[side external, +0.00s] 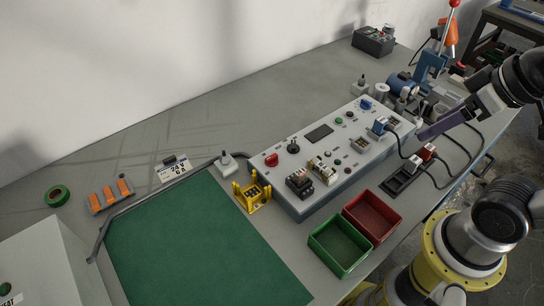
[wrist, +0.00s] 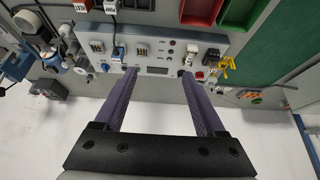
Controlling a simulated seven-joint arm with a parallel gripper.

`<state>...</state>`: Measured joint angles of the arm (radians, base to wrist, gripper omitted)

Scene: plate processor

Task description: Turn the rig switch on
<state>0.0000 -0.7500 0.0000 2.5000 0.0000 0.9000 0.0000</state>
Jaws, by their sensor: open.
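A light grey control panel (side external: 345,155) stands on the bench in the side external view, and it also shows in the wrist view (wrist: 160,48). It carries a red knob (side external: 271,159), a black knob (side external: 293,147), a dark display (side external: 319,132), a green button (side external: 339,121) and a blue knob (side external: 366,104). I cannot tell which control is the rig switch; no label on it is readable. My gripper (wrist: 156,74) is open and empty, its two purple fingers apart and pointing towards the panel. In the side external view it hangs over the panel's right end (side external: 424,134).
A red bin (side external: 372,197) and a green bin (side external: 325,229) stand before the panel. A green mat (side external: 190,245) lies to its left, with a yellow holder (side external: 247,206) between. Black cables loop at the panel's right end. A lever press (side external: 431,68) stands behind.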

